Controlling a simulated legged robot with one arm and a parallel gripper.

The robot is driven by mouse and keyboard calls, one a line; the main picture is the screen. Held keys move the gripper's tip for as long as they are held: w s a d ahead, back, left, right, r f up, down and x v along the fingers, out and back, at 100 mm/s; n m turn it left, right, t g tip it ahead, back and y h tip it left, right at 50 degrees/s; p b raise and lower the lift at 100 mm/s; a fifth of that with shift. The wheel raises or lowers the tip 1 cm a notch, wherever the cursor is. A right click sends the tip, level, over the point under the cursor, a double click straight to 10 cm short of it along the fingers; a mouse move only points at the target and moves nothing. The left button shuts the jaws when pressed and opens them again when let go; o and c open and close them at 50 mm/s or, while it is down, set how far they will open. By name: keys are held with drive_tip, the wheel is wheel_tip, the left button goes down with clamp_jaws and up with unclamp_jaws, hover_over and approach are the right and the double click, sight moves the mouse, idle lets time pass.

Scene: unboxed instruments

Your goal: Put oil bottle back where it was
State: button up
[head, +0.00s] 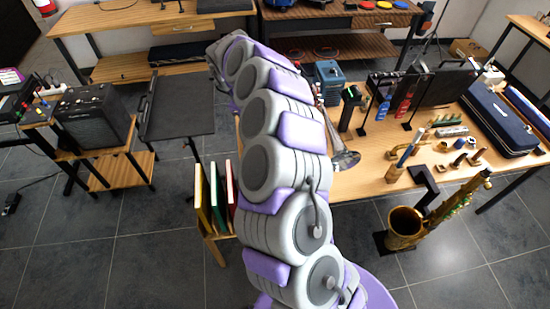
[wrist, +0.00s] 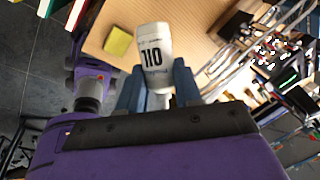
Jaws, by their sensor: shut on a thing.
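The oil bottle (wrist: 153,50) is white with dark "OIL" lettering that reads upside down in the wrist view. My gripper (wrist: 158,82) is shut on it, with one blue finger on each side of its narrower lower part in the picture. The bottle shows against a wooden table top (wrist: 196,24); I cannot tell how far it is from the surface. A yellow square item (wrist: 118,42) lies on the wood just left of the bottle. In the head view my arm hides the gripper and the bottle.
In the head view, a wooden table (head: 362,182) at the right holds several instruments, a blue case (head: 497,117) and small parts. A brass saxophone (head: 406,225) stands in front of it. Coloured books (head: 213,200) stand left of my arm. A black amplifier (head: 92,117) is farther left.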

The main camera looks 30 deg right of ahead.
drive_tip(key=d+f+n+h, duration=0.7)
drive_tip(key=d+f+n, duration=0.3)
drive_tip(key=f, duration=0.1)
drive_tip(key=w+f+n+t+h, duration=0.1)
drive_tip(key=f, duration=0.3)
drive_tip(key=w+f+n+t+b, duration=0.1)
drive_tip(key=f+n+t, duration=0.1)
drive_tip(key=f, duration=0.3)
drive_tip(key=w+f+n+t+h, duration=0.1)
drive_tip(key=f+n, duration=0.1)
drive_tip(key=f, duration=0.3)
drive_tip(key=shift+w+a+f+h, duration=0.15)
drive_tip(key=shift+w+a+h, duration=0.15)
drive_tip(key=shift+a, duration=0.05)
drive_tip(key=o, duration=1.1)
drive_tip(key=shift+f, duration=0.1)
drive_tip(key=shift+c, duration=0.2)
